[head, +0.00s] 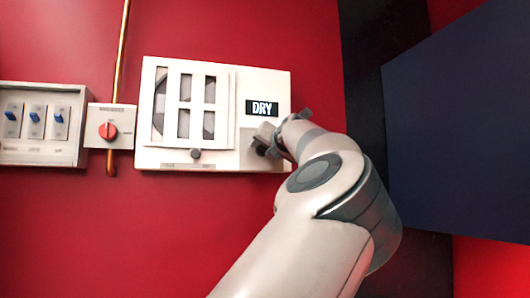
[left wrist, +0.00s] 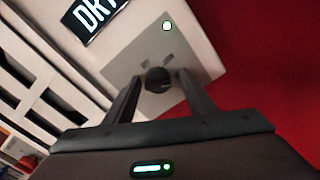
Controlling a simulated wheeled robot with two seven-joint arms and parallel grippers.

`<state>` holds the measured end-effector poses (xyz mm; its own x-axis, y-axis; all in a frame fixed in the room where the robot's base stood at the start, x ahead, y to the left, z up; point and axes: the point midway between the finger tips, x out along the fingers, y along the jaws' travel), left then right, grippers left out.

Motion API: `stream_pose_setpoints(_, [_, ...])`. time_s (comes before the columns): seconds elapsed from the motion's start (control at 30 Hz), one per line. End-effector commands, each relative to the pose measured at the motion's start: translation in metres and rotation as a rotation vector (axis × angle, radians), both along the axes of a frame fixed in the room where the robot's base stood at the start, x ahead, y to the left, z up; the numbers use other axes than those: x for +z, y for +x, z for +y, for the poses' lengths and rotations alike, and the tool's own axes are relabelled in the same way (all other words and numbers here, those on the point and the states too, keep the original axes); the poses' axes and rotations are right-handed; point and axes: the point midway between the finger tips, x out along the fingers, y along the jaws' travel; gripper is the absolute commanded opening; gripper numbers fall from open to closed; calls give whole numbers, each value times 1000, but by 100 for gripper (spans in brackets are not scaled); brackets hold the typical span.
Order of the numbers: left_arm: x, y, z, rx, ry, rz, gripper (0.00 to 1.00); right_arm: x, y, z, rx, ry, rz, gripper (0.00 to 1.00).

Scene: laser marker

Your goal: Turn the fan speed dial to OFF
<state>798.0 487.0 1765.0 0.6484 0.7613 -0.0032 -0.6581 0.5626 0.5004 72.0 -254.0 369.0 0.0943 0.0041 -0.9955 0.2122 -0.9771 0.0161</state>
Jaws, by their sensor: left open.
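The fan speed dial is a small dark round knob (left wrist: 158,79) on a grey square plate of the white fan unit (head: 216,155). In the left wrist view my left gripper (left wrist: 155,84) is open, with one finger on each side of the knob. I cannot tell whether either finger touches it. In the head view the gripper (head: 267,140) is at the unit's lower right, and my arm hides most of the dial area. The display (head: 262,108) on the unit reads "DRY". The dial's pointer setting is too small to read. My right gripper is not in view.
Left of the fan unit are a small box with a red knob (head: 108,131) and a panel with several blue switches (head: 36,117). A copper pipe (head: 122,50) runs up the red wall. A dark blue panel (head: 460,120) stands at the right.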

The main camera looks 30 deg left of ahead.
Motion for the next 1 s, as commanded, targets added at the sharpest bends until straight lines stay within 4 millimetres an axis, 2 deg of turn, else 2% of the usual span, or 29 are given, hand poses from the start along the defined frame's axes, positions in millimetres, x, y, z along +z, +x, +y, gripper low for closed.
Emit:
stream_pose_setpoints(0.3, [0,0,0,-1,0,0,50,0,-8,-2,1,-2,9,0])
stream_pose_setpoints(0.47, [0,0,0,-1,1,-1,12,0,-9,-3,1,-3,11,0])
stream_pose_setpoints(0.5, [0,0,0,-1,1,-1,9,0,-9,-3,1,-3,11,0])
stream_pose_setpoints(1.0, [0,0,0,-1,-47,-60,9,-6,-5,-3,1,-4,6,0])
